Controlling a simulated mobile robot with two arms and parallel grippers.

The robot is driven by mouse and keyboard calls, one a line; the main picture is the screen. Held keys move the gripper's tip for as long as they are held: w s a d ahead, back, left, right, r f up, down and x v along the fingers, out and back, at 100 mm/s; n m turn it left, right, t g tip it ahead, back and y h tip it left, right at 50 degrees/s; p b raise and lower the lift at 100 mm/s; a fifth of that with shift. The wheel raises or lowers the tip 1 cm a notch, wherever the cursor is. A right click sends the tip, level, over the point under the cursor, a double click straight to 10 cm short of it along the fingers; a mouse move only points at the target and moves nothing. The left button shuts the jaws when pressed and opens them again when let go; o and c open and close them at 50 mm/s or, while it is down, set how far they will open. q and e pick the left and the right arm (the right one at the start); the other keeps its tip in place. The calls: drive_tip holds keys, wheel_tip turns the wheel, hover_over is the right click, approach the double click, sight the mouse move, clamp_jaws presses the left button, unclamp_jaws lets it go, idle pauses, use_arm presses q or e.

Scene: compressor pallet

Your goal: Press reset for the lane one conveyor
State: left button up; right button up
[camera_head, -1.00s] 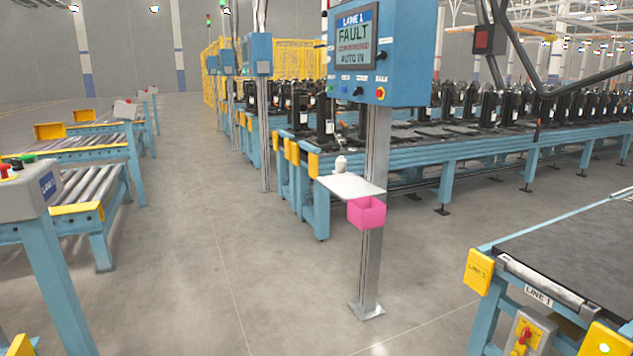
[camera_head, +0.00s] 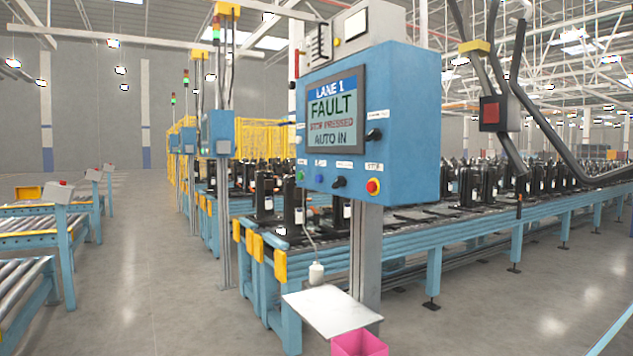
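The blue lane 1 control box (camera_head: 412,130) stands on a grey post (camera_head: 366,256) right of centre. Its screen (camera_head: 335,116) reads LANE 1, FAULT, STOP PRESSED, AUTO IN. Below the screen are a green button (camera_head: 301,175), a blue button (camera_head: 319,178), a black knob (camera_head: 338,182) and a red button on yellow (camera_head: 373,187). A black switch (camera_head: 374,134) sits right of the screen. The small labels are too blurred to read surely. Neither of my grippers shows in the view.
A white shelf (camera_head: 330,314) and a pink bin (camera_head: 359,343) stick out below the box. The lane one conveyor (camera_head: 470,232) carries black compressors behind it. Roller conveyors (camera_head: 28,240) stand at left. The floor (camera_head: 160,270) between is clear.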

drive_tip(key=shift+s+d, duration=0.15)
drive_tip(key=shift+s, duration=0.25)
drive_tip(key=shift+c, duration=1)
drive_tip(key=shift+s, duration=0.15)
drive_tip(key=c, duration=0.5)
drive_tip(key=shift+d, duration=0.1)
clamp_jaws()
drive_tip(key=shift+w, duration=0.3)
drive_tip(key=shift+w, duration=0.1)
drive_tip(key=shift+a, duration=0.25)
